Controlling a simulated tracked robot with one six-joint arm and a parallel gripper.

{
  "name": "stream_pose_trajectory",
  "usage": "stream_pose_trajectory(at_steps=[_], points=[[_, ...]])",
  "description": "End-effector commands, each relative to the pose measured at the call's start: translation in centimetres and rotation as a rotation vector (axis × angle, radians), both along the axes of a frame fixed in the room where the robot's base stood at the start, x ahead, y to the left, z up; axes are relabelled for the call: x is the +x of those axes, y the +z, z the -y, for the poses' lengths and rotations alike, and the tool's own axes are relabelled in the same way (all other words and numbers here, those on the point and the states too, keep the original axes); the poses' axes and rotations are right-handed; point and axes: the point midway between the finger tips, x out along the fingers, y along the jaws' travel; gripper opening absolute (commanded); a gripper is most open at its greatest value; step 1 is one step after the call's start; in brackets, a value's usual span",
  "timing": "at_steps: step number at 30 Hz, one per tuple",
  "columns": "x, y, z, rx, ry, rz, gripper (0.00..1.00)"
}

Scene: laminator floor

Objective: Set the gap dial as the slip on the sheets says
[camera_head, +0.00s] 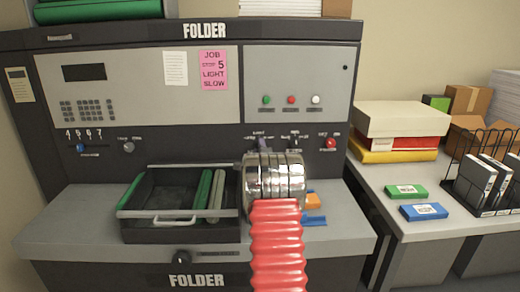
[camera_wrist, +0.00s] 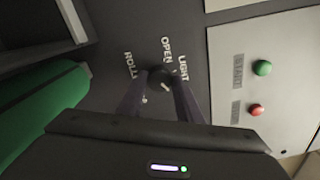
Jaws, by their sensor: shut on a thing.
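A pink slip (camera_head: 213,70) on the grey upper panel reads JOB, a line ending in 5, LIGHT, SLOW. In the wrist view a dark round knob (camera_wrist: 160,76) sits on the dark panel, with LIGHT, OPEN and a partly hidden word starting ROLL around it. A small pale mark shows on the knob; I cannot tell clearly which word it points to. My gripper (camera_wrist: 160,92) is shut on this knob, a dark finger on either side. In the head view my silver wrist covers most of the gripper. I cannot read a gap label on the knob.
A slider with a blue knob (camera_head: 80,147) under numbers 4 to 7 and a grey knob (camera_head: 128,146) are at left. A red knob (camera_head: 331,143) is at right. A black tray (camera_head: 150,234) with green and grey rollers stands left of my arm. Green and red buttons sit above.

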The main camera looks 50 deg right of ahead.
Motion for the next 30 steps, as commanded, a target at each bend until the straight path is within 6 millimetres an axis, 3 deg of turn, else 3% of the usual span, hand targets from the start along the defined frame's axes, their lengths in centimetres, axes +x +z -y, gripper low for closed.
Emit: stream_pose_trajectory(at_steps=[1,7,8,15,30], points=[[-0.12,-0.87,-0.04,0.013,-0.001,-0.009,0.10],[-0.14,-0.93,-0.04,0.014,-0.002,-0.009,0.10],[-0.14,-0.93,-0.04,0.014,-0.002,-0.009,0.33],[-0.10,-0.63,-0.01,0.009,-0.001,-0.006,0.49],[-0.66,-0.20,-0.75,0.003,-0.001,-0.002,0.51]])
